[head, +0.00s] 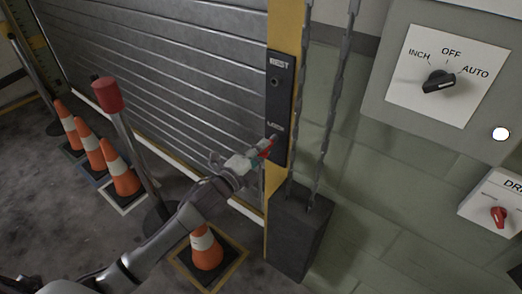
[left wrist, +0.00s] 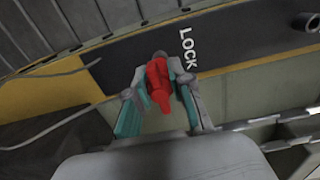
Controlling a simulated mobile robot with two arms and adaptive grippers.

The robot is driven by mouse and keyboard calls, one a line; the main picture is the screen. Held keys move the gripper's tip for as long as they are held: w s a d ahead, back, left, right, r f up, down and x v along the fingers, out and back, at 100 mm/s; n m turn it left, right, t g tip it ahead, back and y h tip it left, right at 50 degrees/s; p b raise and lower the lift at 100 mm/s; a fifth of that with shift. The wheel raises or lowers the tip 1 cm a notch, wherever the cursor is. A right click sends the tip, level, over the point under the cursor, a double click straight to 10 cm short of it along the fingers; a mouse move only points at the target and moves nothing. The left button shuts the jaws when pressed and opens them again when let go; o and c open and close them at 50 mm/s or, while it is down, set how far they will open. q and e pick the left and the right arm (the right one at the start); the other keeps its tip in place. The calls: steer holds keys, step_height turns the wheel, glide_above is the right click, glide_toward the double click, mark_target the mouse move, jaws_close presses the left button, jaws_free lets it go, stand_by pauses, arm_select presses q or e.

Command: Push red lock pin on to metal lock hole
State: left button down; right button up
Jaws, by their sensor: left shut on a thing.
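The red lock pin (left wrist: 158,86) sits between the two fingers of my left gripper (left wrist: 156,98), which is shut on it. In the head view the red pin (head: 267,146) shows at the tip of my left gripper (head: 260,152), beside the lower part of the black lock plate (head: 281,100) on the yellow post. In the left wrist view the pin's far end points at the black plate (left wrist: 232,38), next to the white word LOCK. A small grey round part (left wrist: 160,55) shows just behind the pin. I cannot tell whether the pin touches the lock hole. My right gripper is not in view.
Two chains (head: 342,85) hang to the right of the post above a dark box (head: 299,231). A grey roller shutter (head: 180,80) stands behind my left arm. Orange cones (head: 120,174) and a red-topped post (head: 107,95) stand left. A control panel (head: 440,75) is at right.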

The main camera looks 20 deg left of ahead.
arm_select(q)
steer(key=shift+w, duration=0.15)
steer(key=c, duration=0.9)
jaws_free()
steer(key=shift+d, duration=0.1)
steer(key=shift+c, duration=0.2)
steer(key=shift+s+f, duration=0.1)
steer(key=shift+s, duration=0.2)
steer(key=v, duration=1.1)
